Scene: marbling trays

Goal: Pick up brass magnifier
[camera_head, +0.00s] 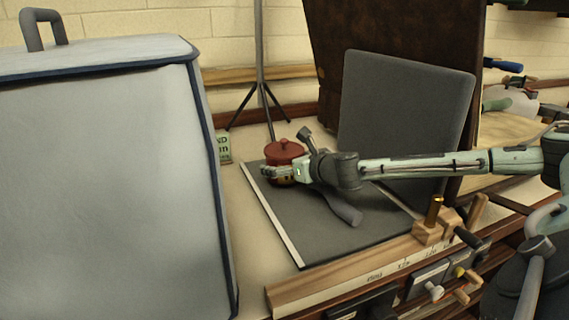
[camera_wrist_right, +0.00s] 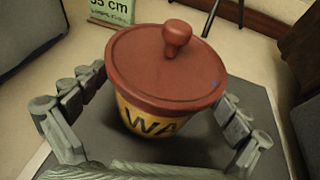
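No lens or clear magnifier shape shows. A small upright brass cylinder (camera_head: 433,211) stands at a wooden block on the front right edge of the bench; I cannot tell if it is the brass magnifier. My right gripper (camera_head: 283,172) is at the far left corner of the dark mat, well away from that cylinder. Its fingers stand spread on both sides of a pot with a red knobbed lid (camera_wrist_right: 165,65) and a yellow body lettered "WA". Small gaps seem to show beside the pot, though contact at the lid rim is hard to judge. My left gripper is not in view.
A large pale case (camera_head: 110,180) fills the left side. The dark mat (camera_head: 310,235) is mostly bare. A grey panel (camera_head: 405,110) leans upright behind my right arm. A green-and-white sign (camera_wrist_right: 112,11) stands behind the pot. A wooden ruled rail (camera_head: 350,275) runs along the front edge.

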